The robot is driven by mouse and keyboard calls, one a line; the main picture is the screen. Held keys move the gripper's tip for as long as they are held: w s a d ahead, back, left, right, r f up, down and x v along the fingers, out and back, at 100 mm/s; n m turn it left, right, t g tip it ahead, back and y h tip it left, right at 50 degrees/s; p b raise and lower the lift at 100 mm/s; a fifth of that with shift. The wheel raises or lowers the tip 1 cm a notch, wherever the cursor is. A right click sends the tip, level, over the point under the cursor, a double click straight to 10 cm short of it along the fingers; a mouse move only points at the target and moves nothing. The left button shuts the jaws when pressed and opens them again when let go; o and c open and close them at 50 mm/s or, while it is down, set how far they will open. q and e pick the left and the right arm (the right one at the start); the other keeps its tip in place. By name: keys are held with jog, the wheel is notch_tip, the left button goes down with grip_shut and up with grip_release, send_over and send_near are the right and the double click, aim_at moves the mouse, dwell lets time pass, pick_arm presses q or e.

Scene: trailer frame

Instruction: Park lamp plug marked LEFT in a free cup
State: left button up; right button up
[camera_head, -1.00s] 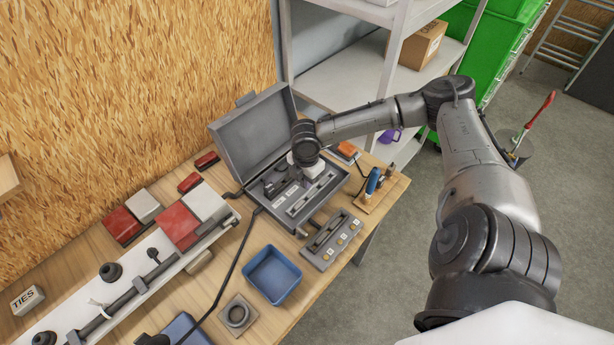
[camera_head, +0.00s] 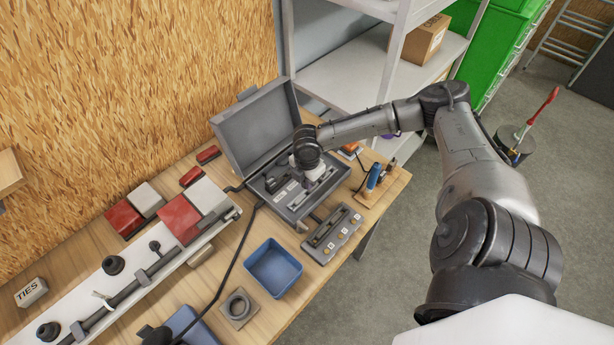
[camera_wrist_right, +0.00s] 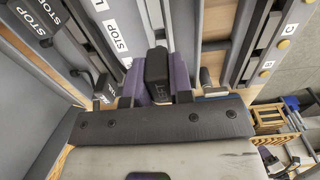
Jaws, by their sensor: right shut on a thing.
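My right gripper (camera_wrist_right: 158,82) is shut on a small black plug-like block (camera_wrist_right: 157,64) between its purple fingers in the right wrist view. Its marking is too small to read. Dark round pieces (camera_head: 274,184) and white labels sit in the case's left part. In the right wrist view, labels reading STOP (camera_wrist_right: 120,36) are left of the block. I cannot tell which cups are free. My left gripper is not in view.
A grey panel (camera_head: 320,250) with lettered labels lies in front of the case. A blue tray (camera_head: 273,268), a grey ring block (camera_head: 237,308) and a long white fixture (camera_head: 85,295) are nearby. A blue-handled tool (camera_head: 373,178) stands right of the case.

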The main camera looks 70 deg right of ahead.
jog(key=shift+f+p, duration=0.3)
jog(key=shift+f, duration=0.15)
dwell(0.4)
jog(key=shift+f, duration=0.2)
jog(key=shift+f, duration=0.35)
jog(key=shift+f, duration=0.25)
dwell(0.5)
jog(key=shift+f+p, duration=0.15)
jog(key=shift+p, duration=0.15)
jog(key=shift+f, duration=0.2)
jog(key=shift+f, duration=0.1)
jog(key=shift+f, duration=0.45)
dwell(0.4)
